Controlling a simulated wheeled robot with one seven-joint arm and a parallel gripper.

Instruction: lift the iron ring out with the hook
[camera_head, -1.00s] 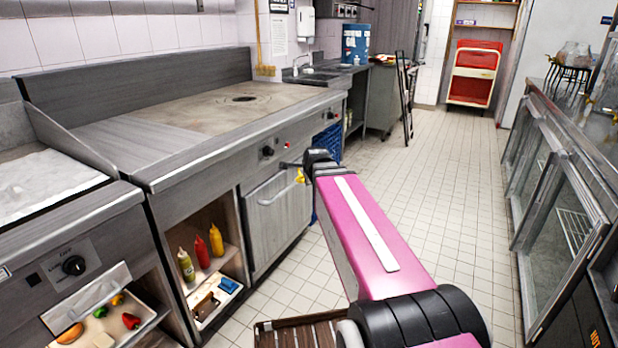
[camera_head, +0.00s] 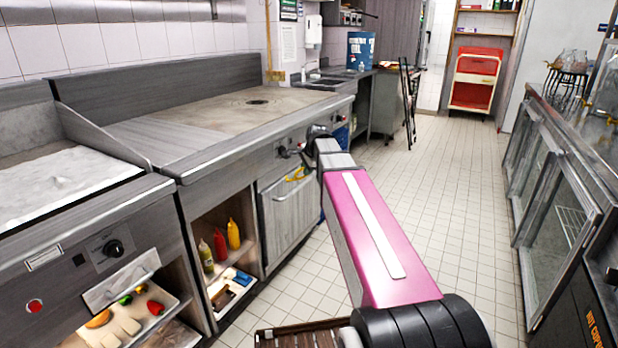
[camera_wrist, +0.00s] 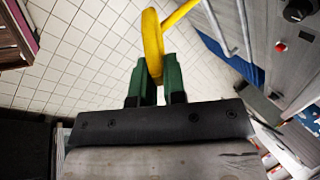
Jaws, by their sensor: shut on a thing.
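The iron ring (camera_head: 257,102) shows as a small dark circle set in the flat top of the range (camera_head: 200,125). Fine detail of it is too small to tell. My gripper (camera_wrist: 155,72) has green fingers, shut on the yellow hook (camera_wrist: 152,45). In the wrist view a rounded yellow part stands between the fingers and a yellow bar runs up to the right. In the head view a bit of the yellow hook (camera_head: 296,174) shows in front of the range's front, below the top's edge and apart from the ring. My wrist hides most of the gripper there.
The range front has knobs and an oven door (camera_head: 288,212). Squeeze bottles (camera_head: 220,243) stand on the open shelf beside it. A griddle (camera_head: 60,185) is at the left, above a food tray (camera_head: 130,318). A glass-door counter (camera_head: 560,215) lines the right. The tiled aisle is clear.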

